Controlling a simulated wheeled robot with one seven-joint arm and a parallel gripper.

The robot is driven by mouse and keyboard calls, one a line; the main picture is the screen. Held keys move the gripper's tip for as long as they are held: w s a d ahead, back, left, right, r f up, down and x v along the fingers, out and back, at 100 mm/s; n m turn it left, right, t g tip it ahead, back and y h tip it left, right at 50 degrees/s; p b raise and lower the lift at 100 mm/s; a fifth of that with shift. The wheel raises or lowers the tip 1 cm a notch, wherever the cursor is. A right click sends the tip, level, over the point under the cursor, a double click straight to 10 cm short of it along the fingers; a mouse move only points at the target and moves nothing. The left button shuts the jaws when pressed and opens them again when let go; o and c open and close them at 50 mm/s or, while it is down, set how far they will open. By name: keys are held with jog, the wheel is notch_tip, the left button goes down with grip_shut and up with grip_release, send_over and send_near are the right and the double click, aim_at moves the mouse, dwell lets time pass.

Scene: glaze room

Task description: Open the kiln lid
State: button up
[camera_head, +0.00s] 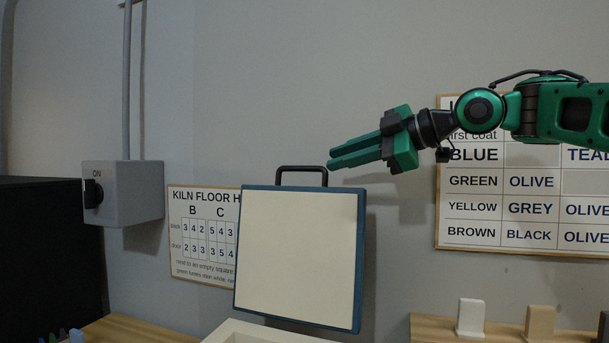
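The kiln lid (296,256) stands raised and nearly upright, its pale inner face with a blue border turned toward me. A dark handle (301,170) sticks up from its top edge. Below it, the pale rim of the kiln (262,334) shows at the bottom edge of the view; the rest is cut off. My green gripper (331,160) is just right of the handle and above the lid's upper right corner, pointing left. It appears apart from the handle and holds nothing visible. The finger gap is not clear from this side.
A grey switch box (135,195) marked ON is on the left wall, beside a black block (45,260). Wall charts hang behind the lid (203,235) and at right (525,185). A wooden shelf (430,328) at lower right bears small upright tiles (471,316). The wall space above the lid is clear.

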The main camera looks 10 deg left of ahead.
aim_at(302, 169)
jog(key=x, duration=1)
jog(key=shift+a+f, duration=0.1)
jog(key=shift+a, duration=0.15)
jog(key=shift+c, duration=0.4)
grip_shut()
